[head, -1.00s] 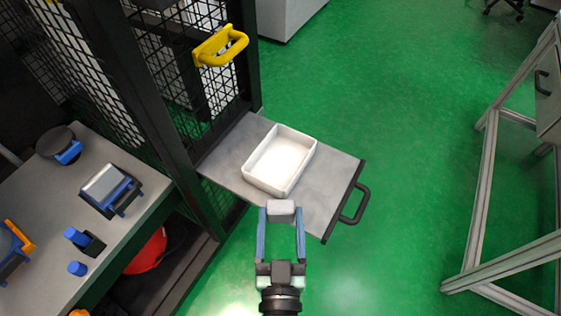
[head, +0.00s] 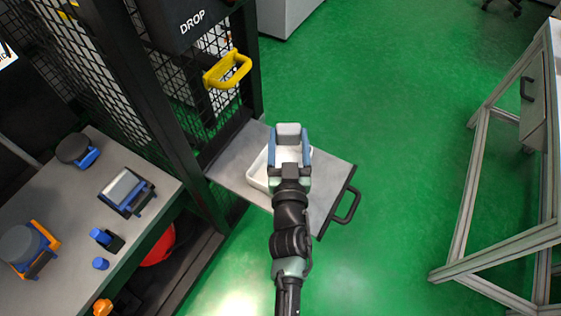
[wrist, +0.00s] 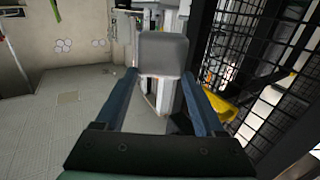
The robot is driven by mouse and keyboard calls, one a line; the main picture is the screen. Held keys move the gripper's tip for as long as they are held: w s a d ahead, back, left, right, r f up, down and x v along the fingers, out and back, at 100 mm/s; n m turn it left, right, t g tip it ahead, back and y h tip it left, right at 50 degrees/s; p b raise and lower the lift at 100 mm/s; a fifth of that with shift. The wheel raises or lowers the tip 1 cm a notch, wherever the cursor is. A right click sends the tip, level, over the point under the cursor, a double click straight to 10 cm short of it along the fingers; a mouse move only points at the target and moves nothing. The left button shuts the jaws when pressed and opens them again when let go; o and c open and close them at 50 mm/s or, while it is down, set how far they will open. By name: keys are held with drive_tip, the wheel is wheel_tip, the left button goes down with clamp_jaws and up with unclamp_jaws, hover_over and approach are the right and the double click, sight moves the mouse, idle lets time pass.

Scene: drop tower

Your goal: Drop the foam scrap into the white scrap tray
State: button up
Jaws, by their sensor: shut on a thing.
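The foam scrap (head: 288,130) is a small grey block held between the tips of my gripper (head: 289,138). In the wrist view the foam scrap (wrist: 162,54) sits between the two blue fingers of my gripper (wrist: 163,72). The white scrap tray (head: 257,173) is a shallow open box on a grey pull-out shelf (head: 232,170). My gripper and arm cover much of the tray in the head view. The foam scrap appears over the tray's far edge in the picture. Its height above the tray cannot be told. The tray is not visible in the wrist view.
A black mesh cage with a yellow handle (head: 227,70) stands left of the shelf. The shelf has a black handle (head: 346,205) at its right. A grey bench (head: 60,205) with blue fixtures is at left. A metal frame (head: 466,180) stands right, with open green floor between.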

wheel_tip(320, 180, down, 6)
drive_tip(key=b, duration=0.6)
drive_tip(key=shift+w, duration=0.1)
drive_tip(key=o, duration=1.3)
drive_tip(key=s+p, duration=0.2)
drive_tip(key=s, duration=1.1)
drive_tip(key=shift+r, duration=0.1)
